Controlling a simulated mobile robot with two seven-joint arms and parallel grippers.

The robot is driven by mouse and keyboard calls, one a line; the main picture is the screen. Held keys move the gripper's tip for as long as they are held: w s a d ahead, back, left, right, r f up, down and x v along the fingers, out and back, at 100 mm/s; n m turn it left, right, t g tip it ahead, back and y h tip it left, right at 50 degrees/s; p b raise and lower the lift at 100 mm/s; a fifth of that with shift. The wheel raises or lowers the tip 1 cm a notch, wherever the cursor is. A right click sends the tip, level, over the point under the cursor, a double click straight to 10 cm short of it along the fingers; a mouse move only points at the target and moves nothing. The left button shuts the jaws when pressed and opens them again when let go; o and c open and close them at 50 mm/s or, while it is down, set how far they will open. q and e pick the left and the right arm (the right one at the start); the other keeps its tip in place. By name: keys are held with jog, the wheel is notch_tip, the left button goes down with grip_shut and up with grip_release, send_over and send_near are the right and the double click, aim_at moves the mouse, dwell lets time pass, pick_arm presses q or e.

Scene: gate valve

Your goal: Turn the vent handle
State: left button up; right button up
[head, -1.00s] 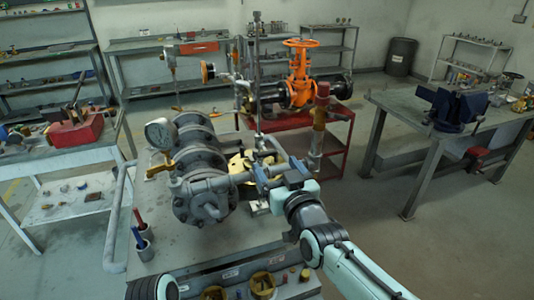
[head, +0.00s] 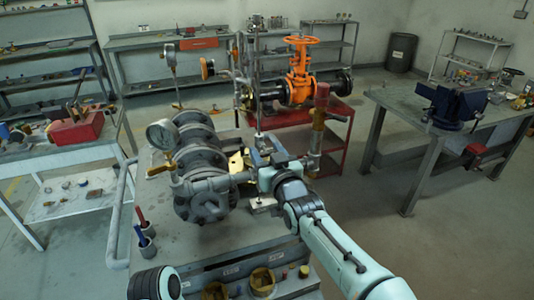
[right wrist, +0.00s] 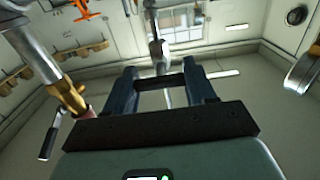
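The valve assembly (head: 205,190) is a grey flanged pipe body on the near bench. A yellow lever (head: 160,170) sits below its pressure gauge (head: 161,134). A red-topped brass pipe (head: 318,125) stands at its right. I cannot tell for sure which part is the vent handle. My right gripper (head: 268,150) is open above the pipe, beside the slim upright rod (head: 257,100). In the right wrist view, a grey rod (right wrist: 157,50) shows beyond and between the parted fingers, with no clear contact. A dark-ended lever (right wrist: 48,143) is at left. My left gripper is out of view.
An orange handwheel valve (head: 300,75) stands on a red cart (head: 335,150) behind. A blue vise (head: 450,105) is on the right bench. A cup of tools (head: 144,243) and yellow containers (head: 262,281) are at the near side. Open floor lies at right.

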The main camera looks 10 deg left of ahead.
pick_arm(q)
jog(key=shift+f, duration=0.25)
pick_arm(e)
jog(key=shift+n, duration=0.3)
jog(key=shift+n+b, duration=0.8)
jog(key=shift+n, duration=0.1)
jog(key=n+b, duration=0.3)
jog(key=n, duration=0.3)
jog(key=n+b, duration=0.1)
jog(key=n, duration=0.2)
jog(key=shift+n+b, duration=0.4)
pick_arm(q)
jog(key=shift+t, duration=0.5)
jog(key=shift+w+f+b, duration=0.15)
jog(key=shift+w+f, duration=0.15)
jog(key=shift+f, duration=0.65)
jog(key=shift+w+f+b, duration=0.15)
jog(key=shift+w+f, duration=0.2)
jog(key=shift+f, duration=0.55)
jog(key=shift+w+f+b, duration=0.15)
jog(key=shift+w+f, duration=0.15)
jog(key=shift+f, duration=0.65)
pick_arm(e)
jog(key=shift+n, duration=2.2)
jog(key=o, duration=1)
jog(key=shift+o, duration=0.2)
